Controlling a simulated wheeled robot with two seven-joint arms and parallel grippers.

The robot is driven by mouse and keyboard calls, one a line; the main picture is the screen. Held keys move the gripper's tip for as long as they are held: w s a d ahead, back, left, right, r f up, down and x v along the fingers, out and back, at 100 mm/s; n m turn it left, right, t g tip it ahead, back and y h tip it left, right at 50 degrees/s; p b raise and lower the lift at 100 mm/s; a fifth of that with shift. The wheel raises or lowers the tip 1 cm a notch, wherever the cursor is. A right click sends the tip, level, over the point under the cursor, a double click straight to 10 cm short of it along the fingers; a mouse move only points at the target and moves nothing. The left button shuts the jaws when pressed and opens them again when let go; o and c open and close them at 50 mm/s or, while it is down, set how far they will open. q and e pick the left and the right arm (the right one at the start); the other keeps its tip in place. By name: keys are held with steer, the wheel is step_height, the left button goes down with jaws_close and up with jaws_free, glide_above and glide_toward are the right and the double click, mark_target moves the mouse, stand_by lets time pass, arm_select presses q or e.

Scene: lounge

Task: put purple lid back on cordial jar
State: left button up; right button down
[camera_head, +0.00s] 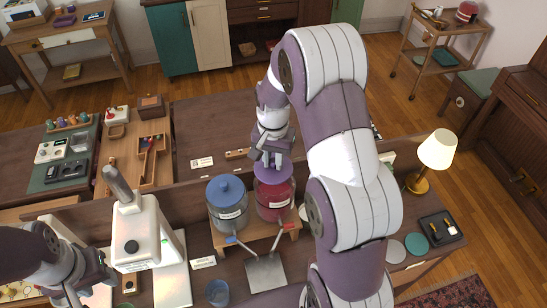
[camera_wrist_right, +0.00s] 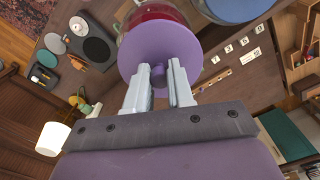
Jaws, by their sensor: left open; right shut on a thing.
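The purple lid (camera_head: 270,175) is at the mouth of the red cordial jar (camera_head: 275,204). My right gripper (camera_head: 268,158) is above the jar and shut on the lid's knob. In the right wrist view the lid (camera_wrist_right: 160,47) is a wide disc, and its knob is between the fingertips (camera_wrist_right: 159,76). A strip of the red jar (camera_wrist_right: 150,12) shows beyond the lid. I cannot tell whether the lid rests on the rim or is just above it. My left gripper (camera_head: 92,284) is open and empty at the lower left, beside the white machine.
A jar with a blue lid (camera_head: 226,190) stands directly left of the red jar on a wooden stand (camera_head: 255,236). A white machine (camera_head: 145,232) is further left. A blue cup (camera_head: 217,292) stands in front. A lamp (camera_head: 436,150) is at the right.

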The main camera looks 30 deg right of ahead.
steer(key=shift+s+f+b, duration=0.35)
steer(key=shift+s, duration=0.2)
steer(key=shift+s+f, duration=0.1)
steer(key=shift+f, duration=0.1)
steer(key=shift+w+f+b, duration=0.4)
steer(key=shift+f+b, duration=0.3)
steer(key=shift+f, duration=0.05)
steer(key=shift+r, duration=0.1)
steer(key=shift+s, duration=0.4)
arm_select(q)
steer(key=shift+s+f, duration=0.25)
steer(key=shift+f, duration=0.3)
steer(key=shift+s+f, duration=0.2)
steer(key=shift+f, duration=0.3)
steer(key=shift+w, duration=0.15)
arm_select(e)
steer(key=shift+w, duration=0.15)
arm_select(q)
steer(key=shift+r, duration=0.15)
arm_select(e)
steer(key=shift+w+f, duration=0.1)
steer(key=shift+f, duration=0.1)
arm_select(q)
steer(key=shift+f, duration=0.4)
arm_select(e)
steer(key=shift+f, duration=0.65)
